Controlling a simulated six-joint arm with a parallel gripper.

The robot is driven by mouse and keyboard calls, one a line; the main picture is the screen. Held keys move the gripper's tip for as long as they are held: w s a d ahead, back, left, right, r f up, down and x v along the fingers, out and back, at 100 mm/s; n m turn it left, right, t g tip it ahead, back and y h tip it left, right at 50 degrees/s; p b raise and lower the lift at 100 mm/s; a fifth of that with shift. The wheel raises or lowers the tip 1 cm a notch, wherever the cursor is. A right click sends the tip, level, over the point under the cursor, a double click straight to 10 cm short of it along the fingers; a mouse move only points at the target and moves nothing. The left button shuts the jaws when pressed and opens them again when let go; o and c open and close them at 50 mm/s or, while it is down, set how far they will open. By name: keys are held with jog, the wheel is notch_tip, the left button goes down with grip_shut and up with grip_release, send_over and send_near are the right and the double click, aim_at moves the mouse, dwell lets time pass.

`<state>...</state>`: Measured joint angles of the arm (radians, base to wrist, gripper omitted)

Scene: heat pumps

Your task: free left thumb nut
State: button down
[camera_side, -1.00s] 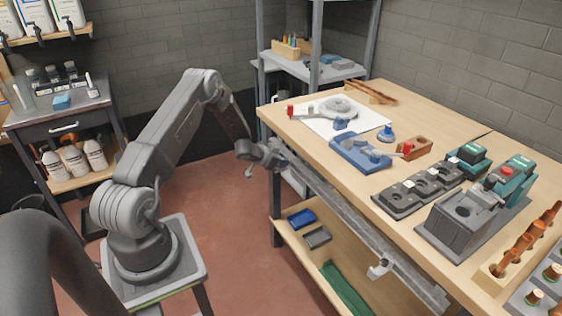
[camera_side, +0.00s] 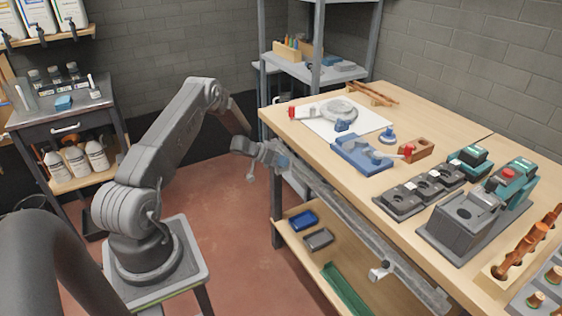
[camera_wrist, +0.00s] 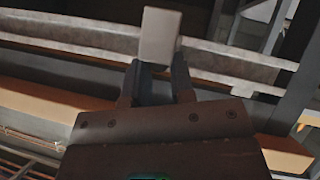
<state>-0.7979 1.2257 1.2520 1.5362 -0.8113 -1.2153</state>
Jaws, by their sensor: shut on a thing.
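A long grey rail (camera_side: 335,205) runs along the front edge of the workbench. My gripper (camera_side: 279,160) is at the rail's far left end. In the wrist view my gripper (camera_wrist: 155,80) has its two dark fingers closed on a small flat light-grey piece, which looks like the left thumb nut (camera_wrist: 160,36). The piece stands up past the fingertips, in front of the rail (camera_wrist: 225,62). A small grey part (camera_side: 250,178) hangs below my wrist in the side view; I cannot tell what it belongs to. A similar light-grey thumb nut (camera_side: 380,272) sits at the rail's right part.
The workbench (camera_side: 300,135) carries a white sheet, a blue fixture (camera_side: 362,155), dark grey trays and teal-and-grey units. Its lower shelf (camera_side: 300,245) holds blue, grey and green bins under the rail. Open floor lies between my base and the bench.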

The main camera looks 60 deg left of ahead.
jog(key=shift+w+d+f, duration=0.15)
jog(key=shift+d+f, duration=0.15)
jog(key=shift+d, duration=0.05)
jog(key=c, duration=1.2)
grip_release()
jog(key=shift+c, duration=0.2)
jog(key=shift+o, duration=0.6)
jog(key=shift+s+a+r, duration=0.1)
jog(key=shift+s+r, duration=0.05)
jog(key=shift+s, duration=0.15)
jog(key=v, duration=0.4)
jog(key=shift+s+a+r, duration=0.1)
jog(key=shift+s+r, duration=0.05)
jog(key=shift+r, duration=0.05)
jog(key=shift+r, duration=0.1)
